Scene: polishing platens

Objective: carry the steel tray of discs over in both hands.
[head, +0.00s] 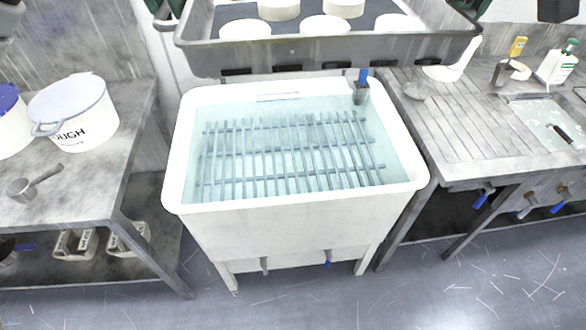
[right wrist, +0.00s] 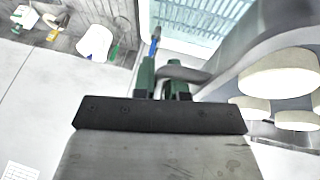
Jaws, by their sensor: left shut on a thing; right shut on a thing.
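The grey steel tray (head: 320,55) spans the top of the head view, its upper part cut off by the frame. Several thick white discs (head: 245,29) lie on its dark lining. My left gripper (head: 172,10) is at the tray's left end, partly cut off, and is shut on it. My right gripper (head: 478,8) is at the right end, mostly out of the head view. In the right wrist view my right gripper (right wrist: 164,80) has its green fingers shut on the tray's handle, beside the tray wall (right wrist: 240,50) and discs (right wrist: 280,72).
A white tank (head: 300,230) of water with a slatted rack stands below the tray in the picture. A ridged drainboard (head: 455,120) with bottles is at right. Open floor lies in front.

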